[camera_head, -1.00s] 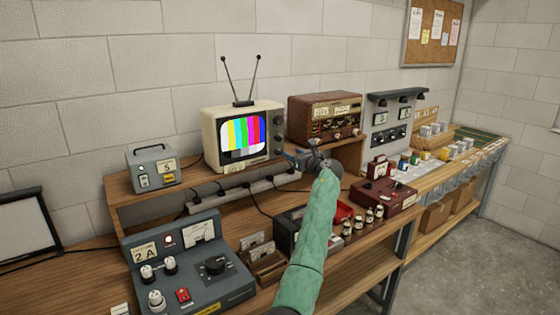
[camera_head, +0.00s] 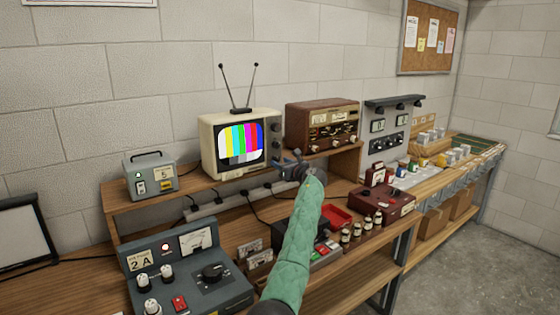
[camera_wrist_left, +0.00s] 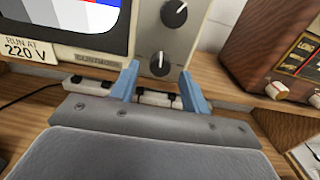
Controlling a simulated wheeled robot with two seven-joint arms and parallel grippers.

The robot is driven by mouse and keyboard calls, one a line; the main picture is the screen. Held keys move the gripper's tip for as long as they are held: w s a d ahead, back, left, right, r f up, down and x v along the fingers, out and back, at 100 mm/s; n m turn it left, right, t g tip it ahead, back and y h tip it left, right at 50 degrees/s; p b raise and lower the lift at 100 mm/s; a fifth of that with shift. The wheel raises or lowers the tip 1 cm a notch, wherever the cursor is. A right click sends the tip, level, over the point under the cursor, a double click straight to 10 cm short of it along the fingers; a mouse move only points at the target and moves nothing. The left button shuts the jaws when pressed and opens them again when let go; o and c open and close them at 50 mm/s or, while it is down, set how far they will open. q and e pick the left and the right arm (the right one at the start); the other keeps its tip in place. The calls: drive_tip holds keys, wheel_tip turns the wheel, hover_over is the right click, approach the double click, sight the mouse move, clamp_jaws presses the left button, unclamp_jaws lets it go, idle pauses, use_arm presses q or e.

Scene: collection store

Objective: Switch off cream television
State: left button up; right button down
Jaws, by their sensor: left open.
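The cream television (camera_head: 206,150) stands on the raised wooden shelf with colour bars lit on its screen (camera_head: 240,144). My left gripper (camera_head: 290,160) is in front of the television's lower right side. In the left wrist view its two blue fingers (camera_wrist_left: 158,84) are apart and empty, with the lower knob just beyond and between them. I cannot tell whether they touch it. My right gripper is not in view.
A brown wooden radio (camera_head: 322,125) stands right of the television. A power strip (camera_head: 240,198) runs below the shelf. A grey console (camera_head: 187,270) and red box (camera_head: 388,204) occupy the lower bench.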

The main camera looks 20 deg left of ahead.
use_arm(q)
drive_tip(key=shift+w+a, duration=0.45)
drive_tip(key=shift+a, duration=0.1)
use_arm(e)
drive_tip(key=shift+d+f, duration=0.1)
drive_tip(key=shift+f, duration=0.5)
use_arm(q)
drive_tip(key=shift+c, duration=0.5)
drive_tip(key=c, duration=0.9)
